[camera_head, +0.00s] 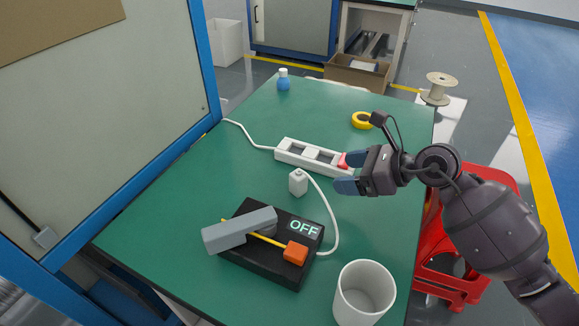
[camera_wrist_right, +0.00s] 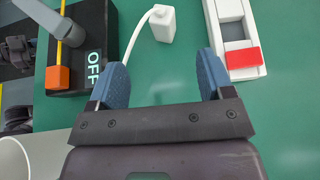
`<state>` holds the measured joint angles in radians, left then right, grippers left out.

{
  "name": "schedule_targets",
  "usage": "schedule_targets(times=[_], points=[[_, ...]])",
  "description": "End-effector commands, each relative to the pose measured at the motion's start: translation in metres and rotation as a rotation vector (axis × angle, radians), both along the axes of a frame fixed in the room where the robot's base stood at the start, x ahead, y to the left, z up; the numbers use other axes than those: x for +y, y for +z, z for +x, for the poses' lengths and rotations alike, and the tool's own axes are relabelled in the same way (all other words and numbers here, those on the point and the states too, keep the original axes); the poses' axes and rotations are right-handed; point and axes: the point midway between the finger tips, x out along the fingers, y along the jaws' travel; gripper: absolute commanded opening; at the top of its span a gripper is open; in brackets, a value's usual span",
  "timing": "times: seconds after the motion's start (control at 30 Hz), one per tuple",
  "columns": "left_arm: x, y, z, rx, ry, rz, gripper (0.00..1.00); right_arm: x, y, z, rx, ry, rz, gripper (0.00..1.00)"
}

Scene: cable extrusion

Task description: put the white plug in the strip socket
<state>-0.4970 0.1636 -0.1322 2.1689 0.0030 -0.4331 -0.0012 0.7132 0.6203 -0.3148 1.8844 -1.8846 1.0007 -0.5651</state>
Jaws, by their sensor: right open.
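The white plug (camera_head: 298,182) stands on the green table, with a white cable running from it to the black device marked OFF. It also shows in the right wrist view (camera_wrist_right: 163,25), ahead of the fingers and between their lines. The white strip socket (camera_head: 310,156) lies behind the plug, with a red switch (camera_head: 350,160) at its right end; it also shows at the top right of the right wrist view (camera_wrist_right: 232,20). My right gripper (camera_head: 347,173) is open and empty, right of the plug, close to the strip's red end. My left gripper is not in view.
The black device (camera_head: 265,258) has a grey lever and an orange block. A white cup (camera_head: 363,293) stands at the front right edge. A blue-framed panel borders the table's left. The left middle is clear.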

Motion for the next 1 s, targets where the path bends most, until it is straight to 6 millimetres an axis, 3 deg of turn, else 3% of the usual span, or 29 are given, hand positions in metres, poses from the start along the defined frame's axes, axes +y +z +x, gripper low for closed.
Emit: schedule_targets(times=[0.17,0.47,0.77,1.0], points=[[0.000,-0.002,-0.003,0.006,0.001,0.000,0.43,0.002,-0.001,0.000,0.000,0.001,0.000,0.74],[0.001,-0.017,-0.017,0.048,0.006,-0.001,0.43,0.034,-0.022,0.013,0.004,0.002,0.003,0.74],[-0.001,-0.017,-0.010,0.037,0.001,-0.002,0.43,0.051,-0.031,0.020,0.002,0.002,0.002,0.74],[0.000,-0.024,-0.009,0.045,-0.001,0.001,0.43,0.077,-0.050,0.029,0.007,0.002,0.002,0.74]])
